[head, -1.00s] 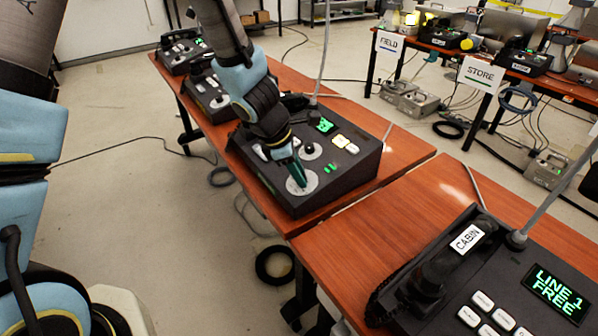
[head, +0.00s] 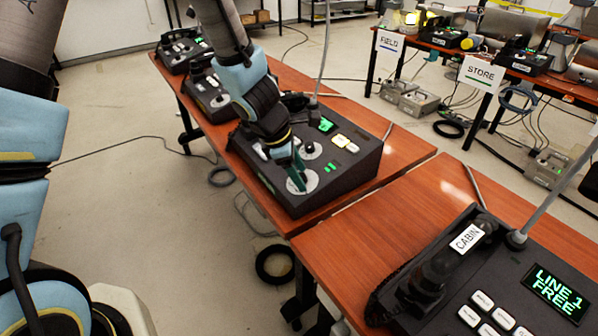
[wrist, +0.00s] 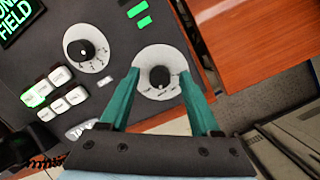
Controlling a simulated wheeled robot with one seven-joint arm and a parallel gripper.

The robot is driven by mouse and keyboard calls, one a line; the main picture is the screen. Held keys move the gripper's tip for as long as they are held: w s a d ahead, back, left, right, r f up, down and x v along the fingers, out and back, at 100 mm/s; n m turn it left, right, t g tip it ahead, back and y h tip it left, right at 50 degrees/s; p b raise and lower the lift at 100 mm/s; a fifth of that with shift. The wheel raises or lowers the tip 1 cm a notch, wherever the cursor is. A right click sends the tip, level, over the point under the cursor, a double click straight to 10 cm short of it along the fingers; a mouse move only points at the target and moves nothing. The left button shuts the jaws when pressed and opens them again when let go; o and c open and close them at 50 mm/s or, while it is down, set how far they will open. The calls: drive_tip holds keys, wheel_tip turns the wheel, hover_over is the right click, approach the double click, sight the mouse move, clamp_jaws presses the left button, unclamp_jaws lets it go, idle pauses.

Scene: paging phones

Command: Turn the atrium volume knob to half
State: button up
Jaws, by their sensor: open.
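A black knob on a round white dial (wrist: 158,78) sits near the front edge of the dark paging console (head: 345,180). A white mark shows on the knob. Its dial plate also shows in the head view (head: 303,182), partly behind my fingers. My gripper (wrist: 159,73) is open, with one green fingertip on each side of this knob; I cannot tell whether they touch it. In the head view my gripper (head: 298,180) points down at the dial. A second black knob (wrist: 82,48) on its own white dial is to the left. I cannot read which knob is for the atrium.
The console has a lit screen reading FIELD (wrist: 18,20), several push buttons (wrist: 60,95) and green lights (wrist: 138,10) near the knobs. A console labelled CABIN (head: 467,238) stands on the nearer table. Bare tabletop (head: 410,205) separates them.

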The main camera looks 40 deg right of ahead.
drive_tip(key=p+v, duration=0.2)
drive_tip(key=v, duration=0.8)
drive_tip(key=shift+a+r, duration=0.2)
drive_tip(key=shift+r, duration=0.2)
drive_tip(key=w+a+r+m+t+y, duration=0.1)
drive_tip(key=w+a+m, duration=0.1)
drive_tip(key=w+a, duration=0.35)
drive_tip(key=w+a+r+m, duration=0.1)
drive_tip(key=w+a+m, duration=0.15)
drive_tip(key=a, duration=0.65)
drive_tip(key=a+r+m+y, duration=0.1)
drive_tip(key=a+m, duration=0.2)
drive_tip(key=a, duration=0.8)
drive_tip(key=a+r+m+t+y, duration=0.1)
drive_tip(key=a+m, duration=0.3)
drive_tip(key=a, duration=0.7)
drive_tip(key=shift+w+a+r+y, duration=0.15)
drive_tip(key=shift+a+r+y, duration=0.25)
drive_tip(key=shift+y, duration=0.2)
drive_tip(key=shift+c, duration=0.3)
